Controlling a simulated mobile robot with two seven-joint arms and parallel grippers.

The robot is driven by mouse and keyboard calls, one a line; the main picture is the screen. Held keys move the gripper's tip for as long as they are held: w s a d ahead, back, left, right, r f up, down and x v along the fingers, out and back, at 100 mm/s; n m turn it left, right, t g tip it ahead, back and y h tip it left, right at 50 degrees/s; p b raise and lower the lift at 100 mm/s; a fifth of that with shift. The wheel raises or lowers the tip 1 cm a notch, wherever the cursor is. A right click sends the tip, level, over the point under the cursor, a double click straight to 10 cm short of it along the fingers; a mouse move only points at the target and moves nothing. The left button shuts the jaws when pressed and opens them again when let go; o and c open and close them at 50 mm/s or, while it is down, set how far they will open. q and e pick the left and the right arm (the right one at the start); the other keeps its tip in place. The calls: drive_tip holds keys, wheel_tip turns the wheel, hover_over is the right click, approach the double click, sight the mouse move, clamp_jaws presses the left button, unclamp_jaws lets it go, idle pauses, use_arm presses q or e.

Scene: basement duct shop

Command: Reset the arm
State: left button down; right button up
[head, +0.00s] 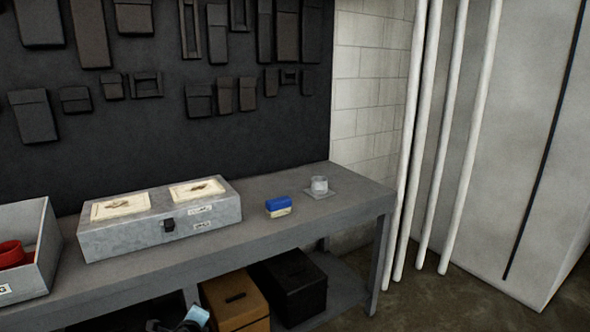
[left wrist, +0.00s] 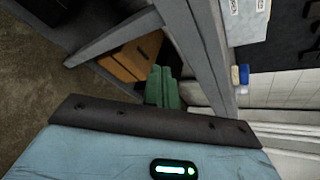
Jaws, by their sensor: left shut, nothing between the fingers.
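My left gripper (left wrist: 161,80) shows in the left wrist view, with its green fingers together and nothing between them. The fingers stand out past a dark bar on my light blue wrist housing. Behind them are the bench's underside and a brown box. In the head view only a small light blue and dark part of my left arm (head: 196,316) shows at the bottom edge, low in front of the bench. The fingertips cannot be made out there. My right arm and gripper are in neither view.
The grey bench (head: 345,188) holds a metal case (head: 150,232), a blue and cream block (head: 278,207), a grey cup (head: 319,185) on a small plate, and a bin (head: 50,255) with a red item. Brown (head: 235,300) and black (head: 290,285) boxes sit underneath. White pipes (head: 455,150) stand right.

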use_arm(q)
drive_tip(key=s+d+f+n+g+h, duration=0.1)
drive_tip(key=s+d+f+n, duration=0.2)
drive_tip(key=s, duration=0.5)
drive_tip(key=s+d+f+n+h, duration=0.1)
drive_tip(key=s+f+n+h, duration=0.1)
drive_tip(key=s+f+n, duration=0.35)
drive_tip(key=s+d+f+n+g+h, duration=0.15)
drive_tip(key=s+f, duration=0.35)
drive_tip(key=s, duration=0.5)
drive_tip(key=s+d+r+n+h, duration=0.1)
drive_tip(key=s+d+r+n, duration=0.1)
drive_tip(key=s+n, duration=0.8)
drive_tip(key=s, duration=0.9)
drive_tip(key=shift+s, duration=0.4)
